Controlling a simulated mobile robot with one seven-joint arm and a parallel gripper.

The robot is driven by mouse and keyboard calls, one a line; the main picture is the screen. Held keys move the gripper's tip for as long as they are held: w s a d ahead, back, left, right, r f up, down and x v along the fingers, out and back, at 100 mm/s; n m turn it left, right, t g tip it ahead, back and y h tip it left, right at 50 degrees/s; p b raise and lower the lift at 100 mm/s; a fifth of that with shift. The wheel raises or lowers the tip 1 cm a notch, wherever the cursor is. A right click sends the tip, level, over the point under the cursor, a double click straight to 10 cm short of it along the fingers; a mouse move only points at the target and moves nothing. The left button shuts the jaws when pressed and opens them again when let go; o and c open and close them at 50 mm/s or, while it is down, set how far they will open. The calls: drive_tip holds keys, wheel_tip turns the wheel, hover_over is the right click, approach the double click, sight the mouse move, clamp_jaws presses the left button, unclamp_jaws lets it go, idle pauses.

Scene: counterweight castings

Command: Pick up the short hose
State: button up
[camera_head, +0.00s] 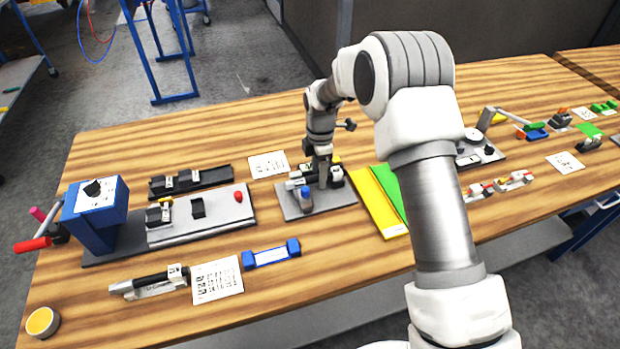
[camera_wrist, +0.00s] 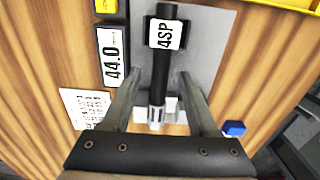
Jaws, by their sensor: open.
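A short black hose (camera_wrist: 160,75) with a white tag marked 4SP and a silver end lies on a grey plate in the wrist view. My gripper (camera_wrist: 160,88) is open, with one finger on each side of the hose's silver-end half. I cannot tell whether either finger touches it. In the head view my gripper (camera_head: 322,183) is low over the grey plate (camera_head: 335,198), and the arm largely hides the hose there. A second black hose-like piece (camera_head: 150,281) with a silver end rests on a white support at the front left.
A display reading 44.0 (camera_wrist: 112,55) and a blue knob (camera_wrist: 234,128) flank the gripper. Yellow and green strips (camera_head: 378,203) lie right of the plate. A blue-ended bar (camera_head: 271,254) and printed sheet (camera_head: 217,279) lie in front. A blue machine (camera_head: 96,215) stands left.

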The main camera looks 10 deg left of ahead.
drive_tip(key=shift+f, duration=0.2)
clamp_jaws()
drive_tip(key=shift+r, duration=0.1)
